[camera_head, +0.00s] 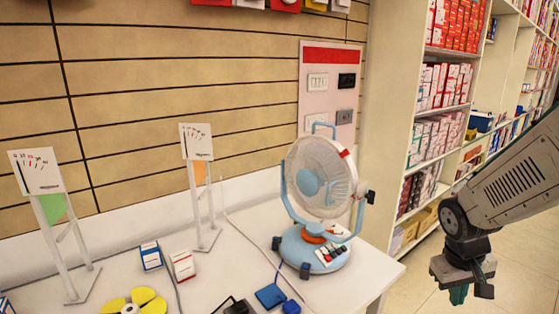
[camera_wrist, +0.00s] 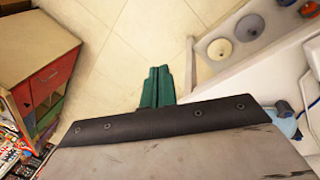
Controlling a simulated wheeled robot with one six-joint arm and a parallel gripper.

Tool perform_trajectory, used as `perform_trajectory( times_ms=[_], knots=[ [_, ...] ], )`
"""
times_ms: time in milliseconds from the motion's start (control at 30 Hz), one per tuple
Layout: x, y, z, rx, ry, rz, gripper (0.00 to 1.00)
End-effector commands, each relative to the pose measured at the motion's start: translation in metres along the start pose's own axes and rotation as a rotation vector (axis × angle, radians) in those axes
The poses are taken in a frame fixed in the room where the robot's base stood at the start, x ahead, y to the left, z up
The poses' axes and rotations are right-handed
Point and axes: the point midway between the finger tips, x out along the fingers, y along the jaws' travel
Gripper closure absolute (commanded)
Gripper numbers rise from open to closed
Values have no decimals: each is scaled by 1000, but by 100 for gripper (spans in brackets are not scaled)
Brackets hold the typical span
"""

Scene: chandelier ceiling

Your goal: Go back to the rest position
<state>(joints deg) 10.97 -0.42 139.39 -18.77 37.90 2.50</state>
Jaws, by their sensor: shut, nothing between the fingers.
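My gripper (camera_head: 459,294) hangs at the lower right in the head view, pointing down over the floor, to the right of the table's end. Its green fingers also show in the wrist view (camera_wrist: 156,84). They are together and hold nothing. My arm reaches in from the right edge of the head view. The gripper is apart from the table and from the shelves.
A white table (camera_head: 215,271) carries a blue and white fan (camera_head: 320,175), a yellow propeller (camera_head: 136,301), small boxes (camera_head: 182,265) and two stands. Stocked shelves (camera_head: 434,145) rise behind my gripper. In the wrist view, a wooden cabinet (camera_wrist: 38,50) stands left; tiled floor (camera_wrist: 135,35) lies open between.

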Motion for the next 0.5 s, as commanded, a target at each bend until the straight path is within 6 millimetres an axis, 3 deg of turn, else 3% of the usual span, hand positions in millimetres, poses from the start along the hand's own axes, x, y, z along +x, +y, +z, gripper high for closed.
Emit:
perform_trajectory(
  times_ms=[100,300,500],
  knots=[
    [-46,-17,44,41,-70,-38,100],
    [-108,-50,111,69,-132,-134,100],
    [-149,-74,152,61,-59,-205,100]
  ],
)
